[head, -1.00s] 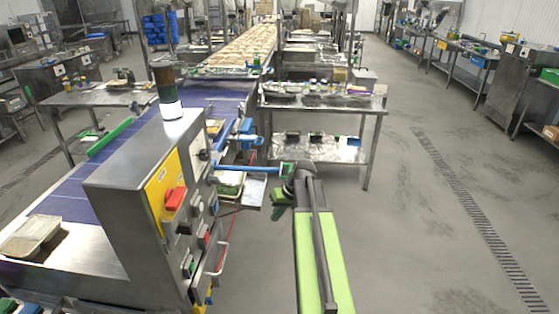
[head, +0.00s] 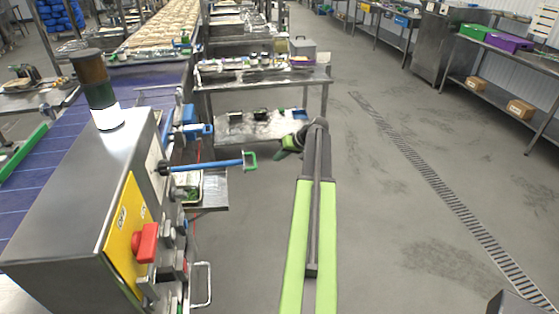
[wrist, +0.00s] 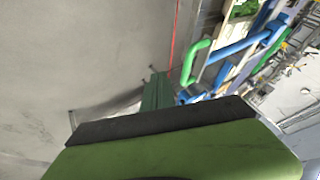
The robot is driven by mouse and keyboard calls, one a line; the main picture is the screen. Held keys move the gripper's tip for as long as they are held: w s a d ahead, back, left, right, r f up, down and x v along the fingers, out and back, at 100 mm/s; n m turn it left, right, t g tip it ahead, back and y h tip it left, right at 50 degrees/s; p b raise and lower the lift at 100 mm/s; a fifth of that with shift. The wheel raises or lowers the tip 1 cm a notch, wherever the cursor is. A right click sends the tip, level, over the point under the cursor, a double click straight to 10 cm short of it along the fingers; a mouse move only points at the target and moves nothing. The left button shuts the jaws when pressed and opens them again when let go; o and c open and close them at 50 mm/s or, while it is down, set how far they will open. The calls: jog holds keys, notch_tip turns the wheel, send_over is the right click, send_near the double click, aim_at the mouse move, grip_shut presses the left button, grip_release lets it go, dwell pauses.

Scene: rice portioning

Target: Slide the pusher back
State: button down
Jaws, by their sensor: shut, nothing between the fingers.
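The pusher is a blue rod (head: 208,165) with a green loop handle (head: 250,160). It sticks out to the right from the side of the steel machine (head: 85,190). My gripper (head: 284,150) is to the right of the handle, with a small gap between them in the head view. In the wrist view the green handle (wrist: 195,60) and the blue rod (wrist: 238,47) lie to the upper right of my gripper's green fingers (wrist: 156,92). The fingers are shut and hold nothing. The rod's inner end is hidden at the machine.
A small tray (head: 212,190) sits below the rod. A steel table (head: 262,75) stands behind. The floor (head: 390,210) to the right is clear.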

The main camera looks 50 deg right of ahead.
jog(key=w+a+f+b, duration=0.1)
jog(key=w+a+f, duration=0.2)
jog(key=w, duration=0.2)
jog(key=shift+w+a+b, duration=0.2)
jog(key=shift+a+b, duration=0.1)
